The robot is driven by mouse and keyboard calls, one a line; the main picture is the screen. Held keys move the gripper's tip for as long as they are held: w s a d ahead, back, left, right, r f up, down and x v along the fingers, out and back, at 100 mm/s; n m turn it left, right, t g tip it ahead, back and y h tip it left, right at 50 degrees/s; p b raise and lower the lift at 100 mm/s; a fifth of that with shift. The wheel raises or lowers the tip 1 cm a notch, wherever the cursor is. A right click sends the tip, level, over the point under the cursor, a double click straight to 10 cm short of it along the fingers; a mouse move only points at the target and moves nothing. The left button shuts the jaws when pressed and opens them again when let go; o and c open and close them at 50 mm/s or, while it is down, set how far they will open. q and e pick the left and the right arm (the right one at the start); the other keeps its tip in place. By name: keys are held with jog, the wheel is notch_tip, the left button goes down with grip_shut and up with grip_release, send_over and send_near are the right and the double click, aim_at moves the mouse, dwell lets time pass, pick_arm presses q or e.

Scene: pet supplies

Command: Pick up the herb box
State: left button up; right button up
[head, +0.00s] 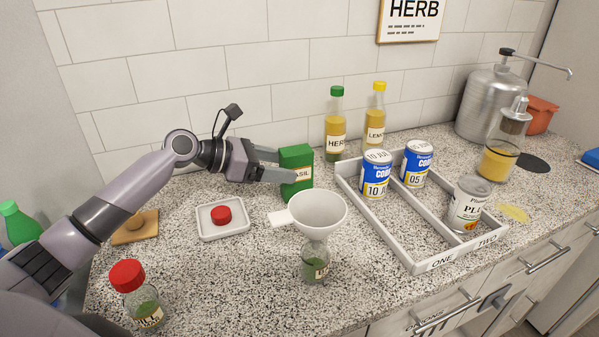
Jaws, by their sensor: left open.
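The herb box is a green carton (297,157) with a cream label reading "ASIL", its first letter hidden. It stands upright on the counter near the wall, left of the tray. My left gripper (283,166) reaches it from the left and is open. One finger passes in front of the box's left part and the other ends at its far left edge. I cannot tell whether either finger touches it. My right gripper is not in view.
A white funnel (318,211) sits on a small herb jar (316,264) in front of the box. A divided tray (408,244) with several cans stands right. A small dish (223,231) holds a red cap. Two oil bottles (335,125) (375,118) stand behind.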

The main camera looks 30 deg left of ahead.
aim_at(296, 167)
pick_arm(q)
jog(key=x, duration=0.4)
jog(key=shift+w+d+f, duration=0.1)
jog(key=shift+w, duration=0.25)
jog(key=c, duration=1.2)
notch_tip(296, 167, up, 20)
jog(key=shift+p, duration=0.9)
jog(key=shift+s, duration=0.1)
